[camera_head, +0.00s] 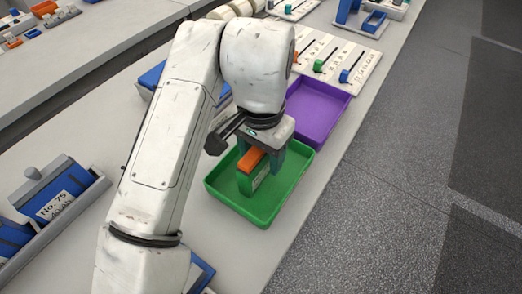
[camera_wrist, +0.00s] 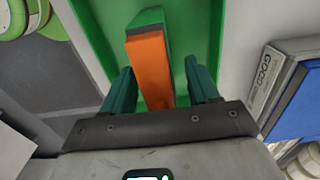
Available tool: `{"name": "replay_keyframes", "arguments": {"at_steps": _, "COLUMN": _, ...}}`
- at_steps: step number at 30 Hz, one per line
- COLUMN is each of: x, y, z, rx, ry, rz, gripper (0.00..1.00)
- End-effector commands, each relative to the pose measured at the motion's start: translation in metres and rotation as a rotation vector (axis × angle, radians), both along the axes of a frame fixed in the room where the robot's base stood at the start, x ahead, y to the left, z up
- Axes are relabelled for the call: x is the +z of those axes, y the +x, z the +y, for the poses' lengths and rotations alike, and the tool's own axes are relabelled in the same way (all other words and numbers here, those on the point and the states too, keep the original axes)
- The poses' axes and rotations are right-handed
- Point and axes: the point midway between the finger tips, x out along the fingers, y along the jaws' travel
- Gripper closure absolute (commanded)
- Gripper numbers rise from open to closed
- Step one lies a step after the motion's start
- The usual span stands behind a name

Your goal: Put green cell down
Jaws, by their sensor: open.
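The green cell (camera_head: 259,178) with an orange top (camera_head: 251,160) stands inside the green tray (camera_head: 276,208) in the head view. In the wrist view the cell's orange top (camera_wrist: 149,66) and green side (camera_wrist: 146,17) show inside the green tray (camera_wrist: 206,28). My gripper (camera_wrist: 160,88) is open, with its two dark green fingers on either side of the cell and a gap visible at each side. My gripper (camera_head: 262,158) also shows above the tray in the head view, where the arm hides part of it.
A purple tray (camera_head: 318,112) sits just beyond the green tray. Boards with coloured sliders (camera_head: 340,62) lie further back. A blue cell (camera_head: 58,197) sits in a grey holder at left. The bench's right edge runs close beside the trays, with floor beyond.

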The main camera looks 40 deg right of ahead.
Motion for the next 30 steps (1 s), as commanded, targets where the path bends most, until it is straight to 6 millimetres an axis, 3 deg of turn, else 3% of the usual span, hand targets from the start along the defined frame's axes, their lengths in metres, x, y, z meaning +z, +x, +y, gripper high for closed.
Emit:
{"name": "replay_keyframes", "arguments": {"at_steps": 8, "x": 0.007, "y": 0.000, "z": 0.000, "rx": 0.000, "ry": 0.001, "rz": -0.002, "gripper": 0.40}}
{"name": "replay_keyframes", "arguments": {"at_steps": 21, "x": 0.090, "y": 0.001, "z": 0.000, "rx": -0.001, "ry": 0.003, "rz": -0.003, "gripper": 0.40}}
{"name": "replay_keyframes", "arguments": {"at_steps": 30, "x": 0.121, "y": 0.000, "z": 0.000, "rx": 0.000, "ry": 0.000, "rz": -0.001, "gripper": 0.40}}
